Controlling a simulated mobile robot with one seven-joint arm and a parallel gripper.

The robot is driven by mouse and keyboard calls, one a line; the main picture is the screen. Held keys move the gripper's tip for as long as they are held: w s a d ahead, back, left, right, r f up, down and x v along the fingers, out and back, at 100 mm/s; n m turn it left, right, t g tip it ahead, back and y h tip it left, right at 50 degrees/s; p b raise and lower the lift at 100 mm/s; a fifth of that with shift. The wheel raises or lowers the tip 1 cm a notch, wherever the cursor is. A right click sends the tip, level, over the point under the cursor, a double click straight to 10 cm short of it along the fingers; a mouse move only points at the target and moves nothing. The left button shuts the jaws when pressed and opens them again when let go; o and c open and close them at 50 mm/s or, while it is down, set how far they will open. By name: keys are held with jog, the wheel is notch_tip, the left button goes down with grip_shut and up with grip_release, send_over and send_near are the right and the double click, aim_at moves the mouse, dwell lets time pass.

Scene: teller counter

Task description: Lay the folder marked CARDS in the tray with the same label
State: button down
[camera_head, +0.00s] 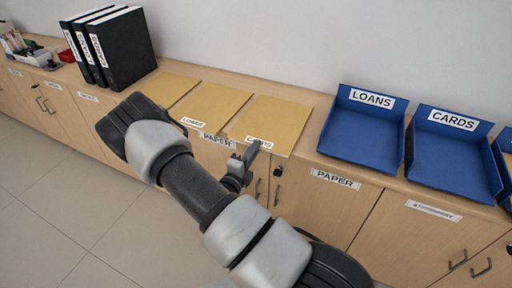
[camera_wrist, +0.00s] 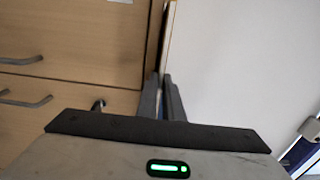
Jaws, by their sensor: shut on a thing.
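The CARDS folder (camera_head: 272,117) is tan and lies flat on the counter, the rightmost of three folders, its label at the front edge. My gripper (camera_head: 251,152) is at that front edge and shut on it. In the wrist view the fingers (camera_wrist: 163,98) are close together, with a thin edge running up from between them; the folder's face is hidden there. The blue CARDS tray (camera_head: 450,160) stands on the counter to the right, empty, its label on the raised back.
A blue LOANS tray (camera_head: 358,150) stands between the folders and the CARDS tray; another blue tray (camera_head: 507,150) is cut off at the right edge. The LOANS folder (camera_head: 212,104) lies beside the CARDS folder. Black binders (camera_head: 125,50) stand farther left. Cabinets (camera_head: 315,205) are below.

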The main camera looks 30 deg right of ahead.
jog(key=s+a+r+p, duration=0.7)
jog(key=s+a+p, duration=0.1)
jog(key=a, duration=0.3)
jog(key=shift+s+r, duration=0.25)
jog(key=shift+s, duration=0.05)
dwell(0.4)
